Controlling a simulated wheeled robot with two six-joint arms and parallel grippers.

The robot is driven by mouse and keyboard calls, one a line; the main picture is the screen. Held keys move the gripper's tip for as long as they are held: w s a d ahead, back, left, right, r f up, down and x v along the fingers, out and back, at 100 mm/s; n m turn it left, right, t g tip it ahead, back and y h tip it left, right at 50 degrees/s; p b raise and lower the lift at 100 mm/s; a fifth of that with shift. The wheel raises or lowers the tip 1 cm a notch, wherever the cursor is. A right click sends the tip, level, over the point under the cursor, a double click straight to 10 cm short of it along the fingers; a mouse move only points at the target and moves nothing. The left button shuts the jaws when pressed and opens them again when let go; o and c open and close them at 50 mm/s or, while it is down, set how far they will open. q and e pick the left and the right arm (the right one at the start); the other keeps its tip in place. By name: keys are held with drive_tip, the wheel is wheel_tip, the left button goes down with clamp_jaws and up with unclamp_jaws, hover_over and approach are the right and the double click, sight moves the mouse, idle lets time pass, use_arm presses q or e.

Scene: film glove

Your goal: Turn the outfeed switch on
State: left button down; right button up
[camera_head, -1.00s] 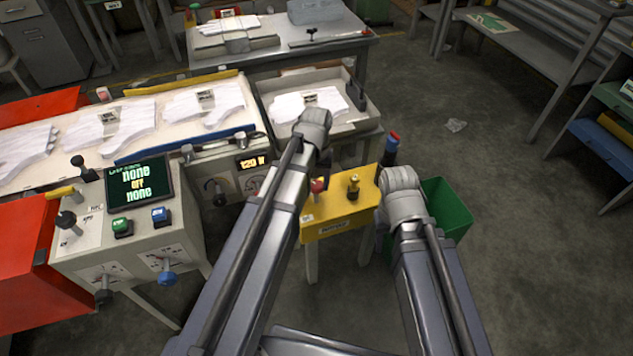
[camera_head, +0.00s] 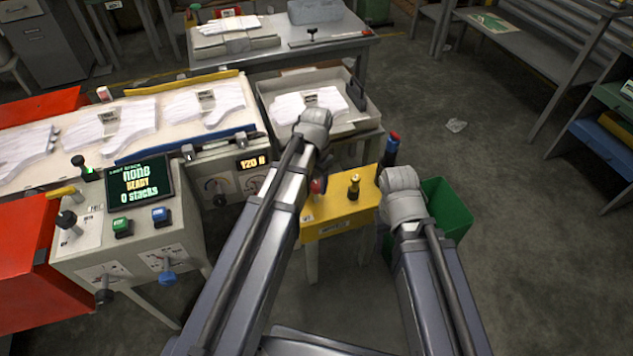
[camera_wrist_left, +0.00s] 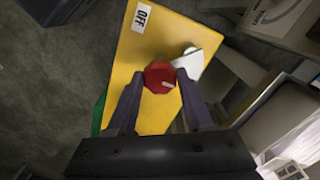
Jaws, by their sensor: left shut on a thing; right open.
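A yellow box (camera_head: 345,222) stands on legs in the middle of the head view, with a red knob (camera_head: 316,187) and a brass-coloured knob (camera_head: 353,187) on top. In the left wrist view my left gripper (camera_wrist_left: 160,74) is shut on the red knob (camera_wrist_left: 158,82), one finger on each side. A white label reading OFF (camera_wrist_left: 142,17) is on the yellow face (camera_wrist_left: 122,62) near it. A white piece (camera_wrist_left: 190,62) is beside the knob. In the head view my arm hides the left gripper. My right gripper is not visible; only its arm shows.
A green bin (camera_head: 447,207) stands right of the yellow box. A tray (camera_head: 342,118) lies behind. Floor at right is mostly clear.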

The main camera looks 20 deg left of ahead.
idle(0.5)
use_arm(q)
drive_tip(key=shift+c, duration=1.4)
unclamp_jaws()
wheel_tip(320, 180, up, 8)
drive_tip(key=p, duration=0.8)
drive_tip(key=shift+f, duration=0.1)
drive_tip(key=s+d+r+n+p, duration=0.1)
drive_tip(key=s+d+r+p, duration=0.4)
drive_tip(key=s, duration=0.2)
drive_tip(key=s+d+r+n+y+p, duration=0.1)
drive_tip(key=s+d+r+p, duration=0.4)
drive_tip(key=s+r+p, duration=0.1)
drive_tip(key=shift+s, duration=0.6)
